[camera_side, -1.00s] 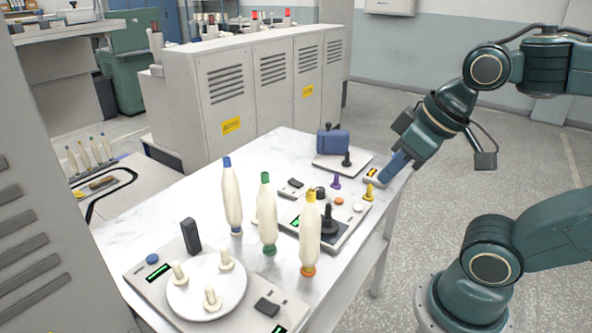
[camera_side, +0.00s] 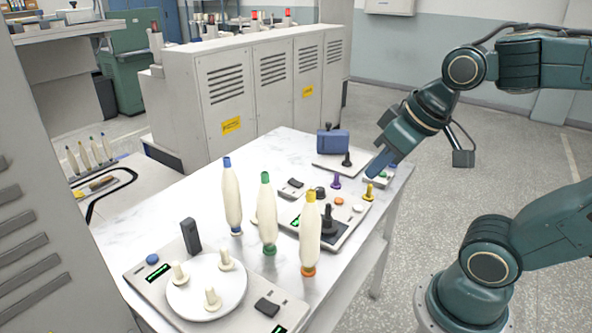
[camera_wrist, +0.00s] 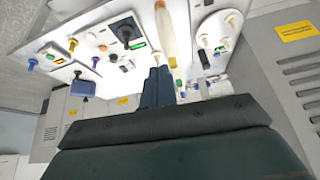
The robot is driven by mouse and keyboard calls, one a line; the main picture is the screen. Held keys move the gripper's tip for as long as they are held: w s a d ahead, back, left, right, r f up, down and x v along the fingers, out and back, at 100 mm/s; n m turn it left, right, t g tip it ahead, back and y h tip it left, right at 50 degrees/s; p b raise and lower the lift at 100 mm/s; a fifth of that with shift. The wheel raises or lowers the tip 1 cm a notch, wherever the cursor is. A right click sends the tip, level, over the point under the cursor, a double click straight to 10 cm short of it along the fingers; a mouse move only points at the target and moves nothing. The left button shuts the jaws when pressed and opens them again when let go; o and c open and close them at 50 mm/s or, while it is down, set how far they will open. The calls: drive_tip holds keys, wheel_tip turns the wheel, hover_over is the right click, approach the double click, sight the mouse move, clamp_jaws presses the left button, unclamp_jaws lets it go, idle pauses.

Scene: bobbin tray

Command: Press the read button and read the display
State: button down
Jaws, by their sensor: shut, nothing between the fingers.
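My gripper (camera_side: 374,170) is shut and empty, above the far right end of the white table in the side view. Its closed fingers also show in the wrist view (camera_wrist: 157,84). A small box (camera_side: 380,178) with coloured marks sits just beyond the fingertips, partly hidden by them. A grey unit (camera_side: 345,236) in mid table carries a green-lit display (camera_side: 294,222), a black spindle (camera_side: 328,222), an orange button (camera_side: 339,201) and a white button (camera_side: 358,208). The display also shows in the wrist view (camera_wrist: 138,45). Its digits are too small to read, and I cannot tell which button is the read button.
Three tall bobbins, blue-topped (camera_side: 232,195), green-topped (camera_side: 267,215) and yellow-topped (camera_side: 310,235), stand along the table. A front unit (camera_side: 145,281) carries a round white plate (camera_side: 190,303) with three pegs. A blue block (camera_side: 333,141) and small purple (camera_side: 336,181) and yellow (camera_side: 368,192) pieces stand near my gripper.

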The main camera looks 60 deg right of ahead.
drive_tip(key=w+d+f+m, duration=0.3)
drive_tip(key=w+d, duration=0.1)
drive_tip(key=w, duration=0.2)
drive_tip(key=m+t+h, duration=0.1)
drive_tip(key=m+h, duration=0.2)
drive_tip(key=m, duration=0.7)
hover_over(359, 208)
wheel_tip(359, 208, down, 15)
drive_tip(key=shift+r, duration=0.2)
drive_tip(key=shift+f, duration=0.15)
drive_tip(key=shift+f, duration=4.25)
